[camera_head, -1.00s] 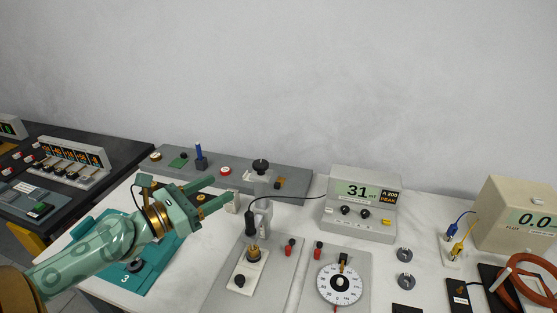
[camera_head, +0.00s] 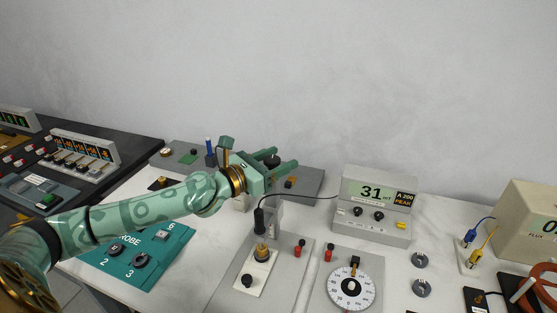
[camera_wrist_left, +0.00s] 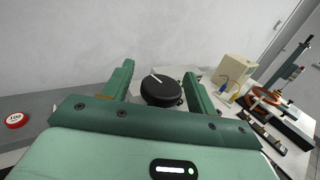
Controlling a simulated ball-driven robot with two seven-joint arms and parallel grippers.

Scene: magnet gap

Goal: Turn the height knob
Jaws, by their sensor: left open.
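The black round knob (camera_head: 271,158), which I take to be the height knob, stands on the long grey panel at the back. In the left wrist view the knob (camera_wrist_left: 161,91) shows a white pointer line on its top. My left gripper (camera_head: 287,160) is open, with one finger on each side of the knob. In the left wrist view the knob sits between the two fingers (camera_wrist_left: 158,78), with a visible gap at the left one; contact on the right cannot be told. My right gripper is out of view.
The long grey panel (camera_head: 315,180) also bears a blue-topped post (camera_head: 209,150). A grey meter reading 31 (camera_head: 372,205) stands to the right. In front are a probe on a grey plate (camera_head: 261,253), a white dial (camera_head: 351,288) and a teal probe board (camera_head: 170,250).

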